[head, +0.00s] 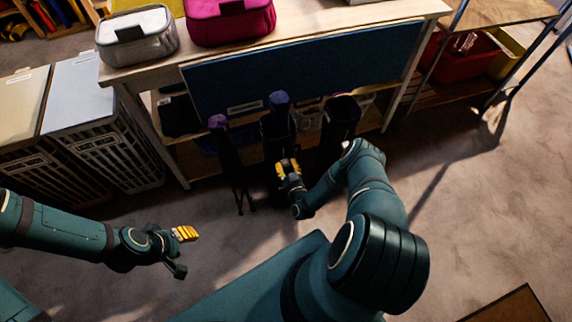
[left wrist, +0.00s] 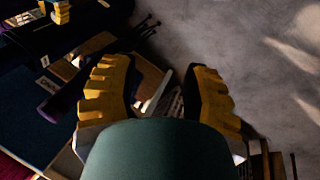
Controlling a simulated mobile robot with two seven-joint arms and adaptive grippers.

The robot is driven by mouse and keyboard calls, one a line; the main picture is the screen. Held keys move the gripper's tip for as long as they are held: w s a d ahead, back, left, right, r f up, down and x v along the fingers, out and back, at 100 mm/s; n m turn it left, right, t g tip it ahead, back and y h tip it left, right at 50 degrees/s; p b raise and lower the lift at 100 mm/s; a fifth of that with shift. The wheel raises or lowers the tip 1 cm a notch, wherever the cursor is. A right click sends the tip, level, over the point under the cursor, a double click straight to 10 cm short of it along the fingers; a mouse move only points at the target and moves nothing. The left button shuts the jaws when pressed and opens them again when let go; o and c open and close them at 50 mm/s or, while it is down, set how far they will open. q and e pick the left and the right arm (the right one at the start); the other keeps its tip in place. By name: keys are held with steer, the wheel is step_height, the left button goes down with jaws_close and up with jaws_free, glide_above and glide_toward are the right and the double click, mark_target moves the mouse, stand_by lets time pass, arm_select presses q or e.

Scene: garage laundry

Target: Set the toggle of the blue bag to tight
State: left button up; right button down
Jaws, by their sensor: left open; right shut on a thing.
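The blue bag (head: 278,126) looks to be the tall dark bag with a blue-violet top, standing in the middle in front of the workbench. Its toggle is too small and dark to tell, and so is its setting. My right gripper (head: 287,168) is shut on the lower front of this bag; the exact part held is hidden. My left gripper (head: 186,234) is open and empty, low at the left and apart from the bag. In the left wrist view its two yellow fingers (left wrist: 160,92) stand wide apart.
A slim purple-topped item (head: 219,122) on thin legs stands left of the bag. A dark cylindrical item (head: 341,112) stands to its right. The workbench (head: 300,40) with a blue panel is behind. Laundry hampers (head: 88,120) stand at the left. The front floor is clear.

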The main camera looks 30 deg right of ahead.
mark_target(283, 147)
steer(key=shift+r, duration=0.1)
step_height(283, 147, up, 7)
steer(key=p, duration=0.5)
steer(key=shift+w+r+p, duration=0.1)
steer(key=shift+r+p, duration=0.1)
steer(key=shift+p, duration=0.2)
steer(key=shift+f, duration=0.1)
steer(key=c, duration=0.6)
jaws_free()
